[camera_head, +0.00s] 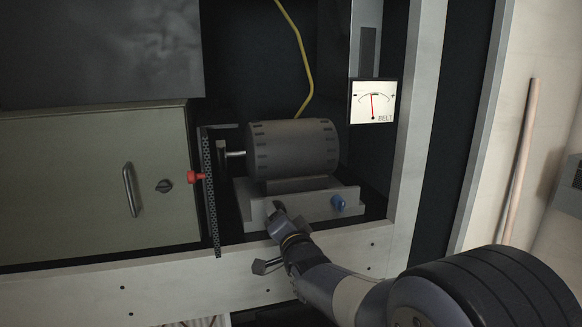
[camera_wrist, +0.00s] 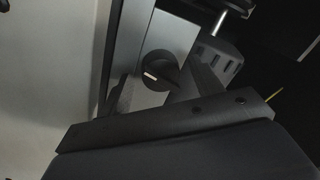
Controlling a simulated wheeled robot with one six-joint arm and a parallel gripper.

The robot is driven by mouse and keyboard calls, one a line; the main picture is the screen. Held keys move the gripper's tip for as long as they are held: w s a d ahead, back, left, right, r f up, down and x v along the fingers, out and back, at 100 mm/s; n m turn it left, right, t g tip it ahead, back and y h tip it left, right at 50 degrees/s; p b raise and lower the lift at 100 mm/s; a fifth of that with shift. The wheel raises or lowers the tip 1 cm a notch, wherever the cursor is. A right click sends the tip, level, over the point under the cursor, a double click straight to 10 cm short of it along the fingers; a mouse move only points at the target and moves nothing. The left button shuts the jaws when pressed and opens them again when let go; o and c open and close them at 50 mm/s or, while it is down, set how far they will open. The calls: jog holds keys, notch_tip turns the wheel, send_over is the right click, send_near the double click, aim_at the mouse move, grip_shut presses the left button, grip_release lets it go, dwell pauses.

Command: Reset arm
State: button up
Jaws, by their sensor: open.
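My gripper (camera_head: 268,238) is in front of the lower left of a grey motor base (camera_head: 318,207) in the head view, its two fingers spread apart with nothing seen between them. I cannot tell whether a finger touches the base. In the wrist view a black knob (camera_wrist: 160,70) with a white mark sits on a grey face. A dark bar and a large dark shape fill the lower part of that view.
A perforated belt (camera_head: 209,190) hangs left of the motor beside a red knob (camera_head: 194,177). A closed cabinet door (camera_head: 80,185) is at left. A pale frame rail (camera_head: 180,275) runs below the bay. A BELT meter (camera_head: 373,102) and yellow cable (camera_head: 303,60) are above.

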jog(key=shift+s, duration=0.15)
jog(key=r+p+v, duration=0.1)
jog(key=v, duration=0.9)
jog(key=x, duration=0.6)
jog(key=f+b+x, duration=0.1)
jog(key=x, duration=0.3)
jog(key=shift+f, duration=0.1)
jog(key=shift+w+r+p, duration=0.2)
jog(key=shift+r+p, duration=0.05)
jog(key=shift+p, duration=0.15)
jog(key=n+p, duration=0.3)
jog(key=n, duration=0.2)
jog(key=shift+r+p, duration=0.1)
jog(key=shift+p, duration=0.25)
jog(key=n+p, duration=0.3)
jog(key=n, duration=0.1)
jog(key=shift+s+d+g, duration=0.1)
jog(key=shift+g, duration=0.2)
jog(key=v, duration=1)
jog(key=shift+s, duration=0.25)
jog(key=shift+d+f, duration=0.1)
jog(key=shift+f, duration=0.15)
